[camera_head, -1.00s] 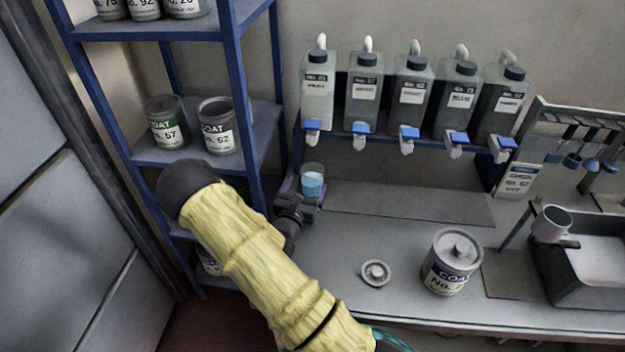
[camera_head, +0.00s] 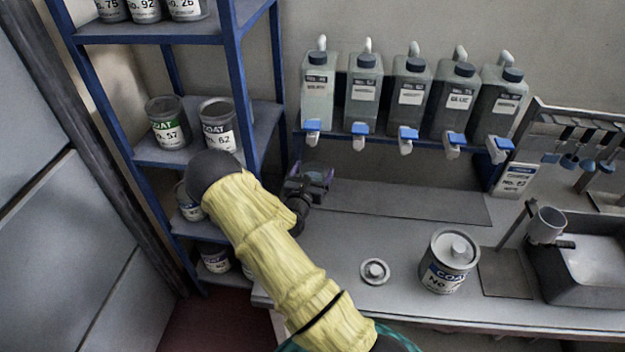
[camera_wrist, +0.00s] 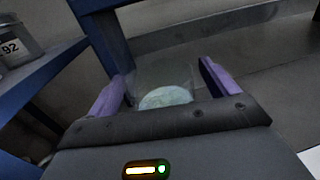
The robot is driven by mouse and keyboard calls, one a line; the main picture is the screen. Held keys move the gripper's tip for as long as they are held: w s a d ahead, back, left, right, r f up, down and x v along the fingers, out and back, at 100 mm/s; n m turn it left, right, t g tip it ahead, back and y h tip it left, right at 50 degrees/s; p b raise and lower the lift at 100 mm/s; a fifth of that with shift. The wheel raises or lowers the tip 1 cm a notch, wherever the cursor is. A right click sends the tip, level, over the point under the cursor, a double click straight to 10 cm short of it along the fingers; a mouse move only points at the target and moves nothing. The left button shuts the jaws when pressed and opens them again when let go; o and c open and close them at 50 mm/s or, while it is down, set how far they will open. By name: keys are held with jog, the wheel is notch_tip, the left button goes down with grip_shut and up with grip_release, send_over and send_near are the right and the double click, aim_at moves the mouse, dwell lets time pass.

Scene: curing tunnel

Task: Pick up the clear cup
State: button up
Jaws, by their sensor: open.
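The clear cup (camera_wrist: 166,96) shows in the wrist view between the two purple fingers of my gripper (camera_wrist: 163,80). It is see-through, with a pale, rounded patch of contents low in it. The fingers stand apart, one on each side of the cup, and the gripper is open. Whether either finger touches the cup I cannot tell. In the head view my gripper (camera_head: 312,181) is at the left end of the counter, beside the blue shelf post, and the cup is hidden there.
Blue shelving (camera_head: 240,95) with labelled cans stands close left of my arm. Dispenser bottles (camera_head: 411,92) hang above the counter. The counter's middle is mostly clear.

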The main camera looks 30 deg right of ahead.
dwell(0.4)
jog(key=c, duration=1.3)
jog(key=shift+o, duration=0.2)
jog(key=shift+r, duration=0.1)
jog(key=shift+r+b, duration=0.4)
jog(key=shift+r, duration=1.15)
jog(key=b+v, duration=0.3)
jog(key=v, duration=1.5)
jog(key=shift+r, duration=0.1)
